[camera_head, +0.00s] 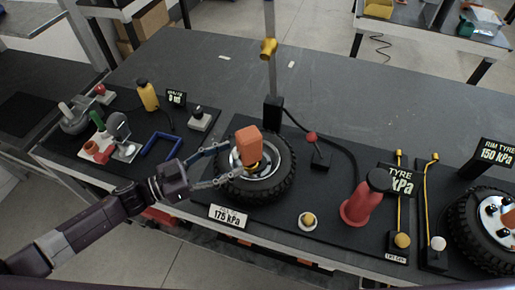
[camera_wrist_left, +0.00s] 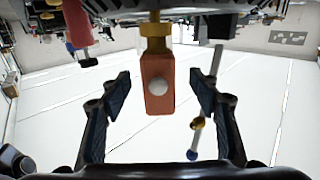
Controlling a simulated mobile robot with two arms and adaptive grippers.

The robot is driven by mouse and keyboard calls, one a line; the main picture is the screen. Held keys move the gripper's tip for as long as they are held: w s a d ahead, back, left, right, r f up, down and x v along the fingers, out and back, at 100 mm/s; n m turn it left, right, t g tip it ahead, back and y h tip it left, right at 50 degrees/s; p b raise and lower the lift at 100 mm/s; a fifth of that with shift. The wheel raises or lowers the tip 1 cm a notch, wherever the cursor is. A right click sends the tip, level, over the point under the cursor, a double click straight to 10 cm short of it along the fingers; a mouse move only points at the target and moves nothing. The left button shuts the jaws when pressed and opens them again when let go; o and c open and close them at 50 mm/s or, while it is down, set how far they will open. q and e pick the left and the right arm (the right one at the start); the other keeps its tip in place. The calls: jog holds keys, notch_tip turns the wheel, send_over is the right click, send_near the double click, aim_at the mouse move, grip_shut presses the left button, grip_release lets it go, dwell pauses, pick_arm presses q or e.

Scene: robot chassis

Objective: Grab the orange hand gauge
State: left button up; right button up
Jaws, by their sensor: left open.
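The orange hand gauge (camera_head: 248,146) is a block on a brass-coloured stem, standing at the middle of a black tyre (camera_head: 278,184) on the bench. In the left wrist view the orange gauge (camera_wrist_left: 157,85) hangs between the fingers, with a pale round spot on its face and the brass stem above it. My left gripper (camera_head: 222,163) reaches in from the left, at the gauge's left side. In the left wrist view its two fingers (camera_wrist_left: 161,92) are spread wide, one on each side of the gauge, with gaps showing. My right gripper is not in view.
A sign reading 175 kPa (camera_head: 230,216) stands in front of the tyre. A red bottle-shaped object (camera_head: 361,206) and a yellow-topped knob (camera_head: 308,220) are to its right. A post (camera_head: 272,75) rises behind. A blue frame (camera_head: 161,146) lies left. The bench's back is mostly clear.

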aim_at(240, 155)
pick_arm(q)
jog(key=shift+w+d+r, duration=0.15)
jog(key=shift+w+d, duration=0.1)
jog(key=shift+d, duration=0.25)
jog(key=shift+w+d+p, duration=0.1)
jog(key=shift+d+p, duration=0.1)
jog(key=shift+p, duration=0.1)
jog(key=p+x, duration=0.2)
jog(key=x, duration=0.2)
jog(key=shift+d, duration=0.1)
jog(key=shift+w+d, duration=0.1)
jog(key=shift+d, duration=0.2)
jog(key=c, duration=1.4)
grip_shut()
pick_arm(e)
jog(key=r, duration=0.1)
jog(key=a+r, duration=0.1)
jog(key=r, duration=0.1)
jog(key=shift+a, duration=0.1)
